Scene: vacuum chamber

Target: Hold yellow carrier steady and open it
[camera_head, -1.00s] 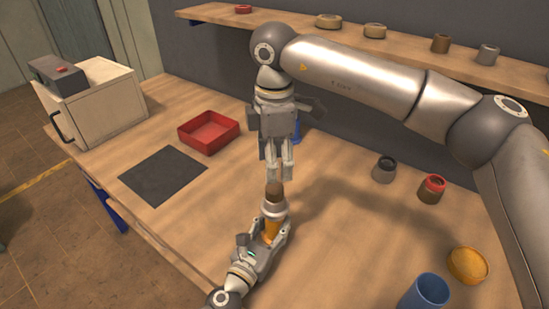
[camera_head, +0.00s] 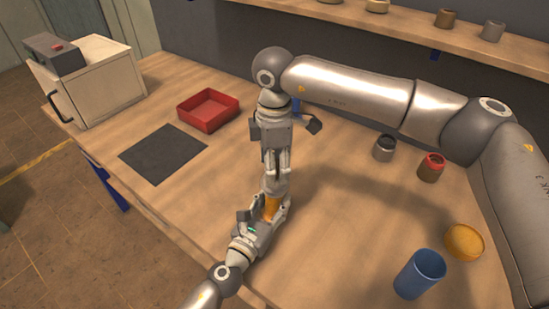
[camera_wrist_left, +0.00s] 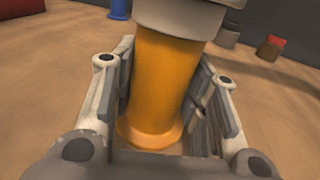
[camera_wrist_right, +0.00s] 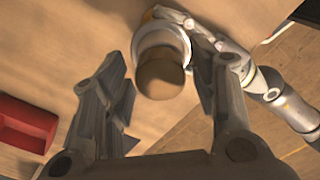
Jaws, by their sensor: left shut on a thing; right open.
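The yellow carrier (camera_wrist_left: 160,85) is upright between the fingers of my left gripper (camera_wrist_left: 165,110), which is shut on it. In the head view a yellow part of the carrier (camera_head: 271,205) shows between the left fingers. It has a pale grey collar (camera_wrist_right: 160,42) and a brown rounded top (camera_wrist_right: 160,78), seen from above in the right wrist view. My right gripper (camera_wrist_right: 165,105) is open above the carrier, pointing down, with the brown top between or just beyond its fingertips. In the head view the right fingers hide the carrier's top. I cannot tell whether they touch it.
A red tray (camera_head: 208,109) and a dark mat (camera_head: 163,153) lie to the left, near a cream box with a handle (camera_head: 95,85). On the right stand a grey jar (camera_head: 385,148), a red-topped jar (camera_head: 431,167), a yellow bowl (camera_head: 464,242) and a blue cup (camera_head: 419,274).

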